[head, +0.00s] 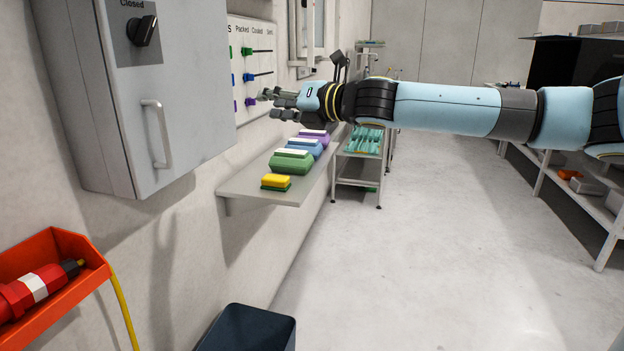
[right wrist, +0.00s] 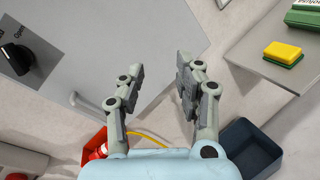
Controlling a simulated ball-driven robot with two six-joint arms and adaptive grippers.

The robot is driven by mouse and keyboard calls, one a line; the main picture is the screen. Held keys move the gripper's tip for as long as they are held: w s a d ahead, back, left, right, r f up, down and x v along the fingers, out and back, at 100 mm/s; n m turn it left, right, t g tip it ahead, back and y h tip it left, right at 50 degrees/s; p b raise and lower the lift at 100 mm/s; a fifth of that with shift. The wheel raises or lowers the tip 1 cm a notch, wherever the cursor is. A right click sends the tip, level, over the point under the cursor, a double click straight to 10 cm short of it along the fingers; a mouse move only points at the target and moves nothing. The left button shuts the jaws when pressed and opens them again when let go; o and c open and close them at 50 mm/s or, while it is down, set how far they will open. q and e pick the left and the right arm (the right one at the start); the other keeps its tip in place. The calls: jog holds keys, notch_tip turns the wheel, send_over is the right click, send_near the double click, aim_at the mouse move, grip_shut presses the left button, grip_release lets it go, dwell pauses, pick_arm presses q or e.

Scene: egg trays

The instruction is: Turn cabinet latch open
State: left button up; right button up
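The black latch knob (head: 144,30) sits on a dark plate on the front of the grey cabinet (head: 95,95), high at the left. The word "Closed" is printed above it. In the right wrist view the knob (right wrist: 17,58) is at the left edge, with "Open" printed beside it. The cabinet has a pale bar handle (head: 157,133) below the knob. My right gripper (head: 272,102) is to the right of the cabinet, apart from the knob. In the right wrist view its fingers (right wrist: 160,75) are spread and empty. My left gripper is in neither view.
A wall shelf (head: 235,185) holds a yellow-green sponge (head: 275,182) and green, blue and purple boxes. A board with coloured sliders (head: 250,78) hangs behind my right gripper. An orange-red holder (head: 85,245) and a dark bin (head: 250,325) are below.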

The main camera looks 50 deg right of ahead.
jog(key=s+d+f+m+g+h+b, duration=0.1)
jog(key=d+f+m, duration=0.3)
jog(key=f, duration=0.4)
jog(key=s+d+f+m+g+h+b, duration=0.1)
jog(key=d+f+m, duration=0.3)
jog(key=f, duration=0.5)
jog(key=shift+s+f+h, duration=0.3)
jog(key=shift+s+h, duration=0.05)
jog(key=shift+h, duration=0.45)
